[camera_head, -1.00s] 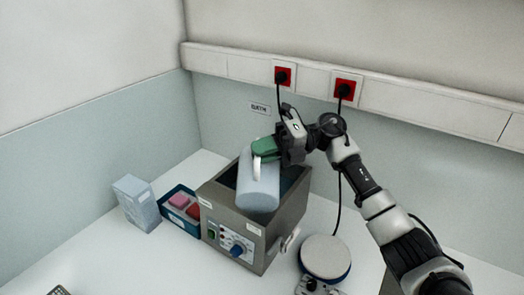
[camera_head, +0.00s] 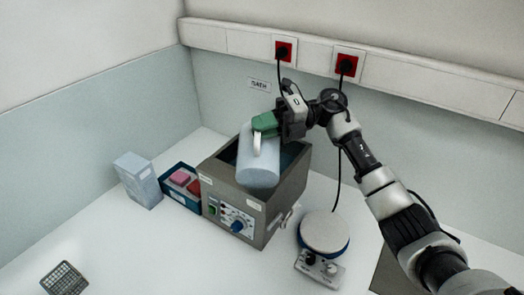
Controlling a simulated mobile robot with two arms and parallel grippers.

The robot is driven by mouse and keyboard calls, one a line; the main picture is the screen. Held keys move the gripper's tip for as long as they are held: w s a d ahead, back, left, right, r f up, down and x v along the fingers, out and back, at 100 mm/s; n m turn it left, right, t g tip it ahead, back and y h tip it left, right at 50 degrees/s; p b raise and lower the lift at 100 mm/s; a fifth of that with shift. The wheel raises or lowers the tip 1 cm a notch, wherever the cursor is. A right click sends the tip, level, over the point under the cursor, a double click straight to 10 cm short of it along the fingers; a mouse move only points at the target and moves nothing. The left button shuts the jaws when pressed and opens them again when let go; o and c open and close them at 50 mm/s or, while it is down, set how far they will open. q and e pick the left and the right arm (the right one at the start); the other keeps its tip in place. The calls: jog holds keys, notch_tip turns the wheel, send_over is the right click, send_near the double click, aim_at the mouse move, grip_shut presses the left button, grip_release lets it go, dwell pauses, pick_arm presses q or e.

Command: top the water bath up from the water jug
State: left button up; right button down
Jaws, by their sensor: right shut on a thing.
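The water bath (camera_head: 231,195) is a grey metal box with an open top and a control panel with a blue knob on its front. The water jug (camera_head: 257,168) is pale blue with a white handle and a green part at its upper end. My right gripper (camera_head: 277,124) is shut on the jug at the green part. It holds the jug tilted over the bath's opening. The jug hides part of the opening, and I cannot tell whether water is flowing. My left gripper is not in view.
A round white-topped device (camera_head: 324,232) with a control box stands right of the bath. A blue tray (camera_head: 178,196) with pink and red items and a pale box (camera_head: 138,181) stand left. A dark rack (camera_head: 64,279) lies front left. Cables hang from red wall sockets (camera_head: 283,51).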

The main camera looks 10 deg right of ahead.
jog(key=n+b, duration=0.2)
jog(key=b, duration=0.1)
jog(key=s+r+n+t+h+b, duration=0.1)
jog(key=b, duration=0.2)
jog(key=shift+a+n, duration=0.1)
jog(key=shift+n, duration=0.3)
jog(key=r+n+t+b, duration=0.1)
jog(key=b, duration=0.1)
jog(key=s+n+t+h+b, duration=0.1)
jog(key=n+b, duration=0.1)
jog(key=r+n+t+h+b, duration=0.1)
jog(key=n+b, duration=0.1)
jog(key=shift+s+a+r+b, duration=0.2)
jog(key=shift+s+r+b, duration=0.1)
jog(key=shift+r+b, duration=0.1)
jog(key=shift+s+r+n+t+b, duration=0.15)
jog(key=shift+r+n+t+b, duration=0.35)
jog(key=shift+n, duration=0.4)
jog(key=shift+a+r+t, duration=0.1)
jog(key=shift+r+t, duration=0.05)
jog(key=shift+t, duration=0.15)
